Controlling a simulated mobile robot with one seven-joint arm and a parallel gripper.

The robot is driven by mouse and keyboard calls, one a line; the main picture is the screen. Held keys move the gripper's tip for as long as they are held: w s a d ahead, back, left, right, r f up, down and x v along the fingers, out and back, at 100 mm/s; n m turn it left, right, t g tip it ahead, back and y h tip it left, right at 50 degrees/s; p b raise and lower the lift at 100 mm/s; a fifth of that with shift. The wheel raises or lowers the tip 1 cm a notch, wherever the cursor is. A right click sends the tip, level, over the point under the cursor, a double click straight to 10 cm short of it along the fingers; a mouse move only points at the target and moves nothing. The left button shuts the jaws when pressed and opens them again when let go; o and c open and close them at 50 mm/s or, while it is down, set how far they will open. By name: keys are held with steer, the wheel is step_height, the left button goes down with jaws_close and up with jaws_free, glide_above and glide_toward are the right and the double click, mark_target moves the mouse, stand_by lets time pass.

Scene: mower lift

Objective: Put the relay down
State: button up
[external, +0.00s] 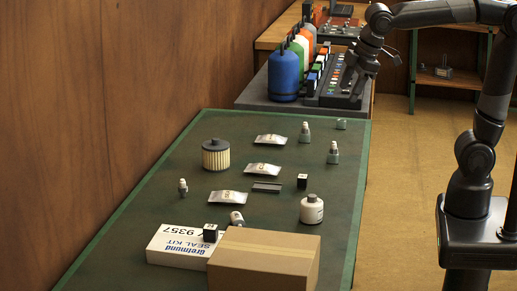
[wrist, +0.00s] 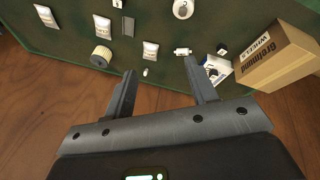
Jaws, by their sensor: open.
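Two small black cubes with pale markings look like relays. One black cube (external: 302,182) stands on the green bench top between a dark tray and a white bottle; it also shows at the top edge of the wrist view (wrist: 118,4). The other black cube (external: 210,233) is at the white seal kit box, seemingly on it, and shows in the wrist view (wrist: 222,48). The frames do not show which is meant.
A cardboard box (external: 264,259) and the seal kit box (external: 180,246) fill the near end. A filter (external: 216,154), silver pouches (external: 262,168), a dark tray (external: 266,187) and a bottle (external: 311,209) stand mid-bench. Coloured bottles (external: 285,75) stand beyond. Bare green surface lies between them.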

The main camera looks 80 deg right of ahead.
steer(key=s+d+f+m, duration=0.3)
steer(key=s, duration=0.4)
steer(key=s+d+f+m+t+y, duration=0.1)
steer(key=s+d+f+m, duration=0.1)
steer(key=s, duration=0.5)
steer(key=shift+d+f+m, duration=0.4)
steer(key=shift+d+f, duration=0.5)
steer(key=shift+f, duration=0.05)
steer(key=shift+o, duration=0.5)
steer(key=g, duration=0.5)
glide_above(303, 176)
step_height(303, 176, down, 17)
step_height(303, 176, down, 11)
steer(key=shift+f, duration=0.15)
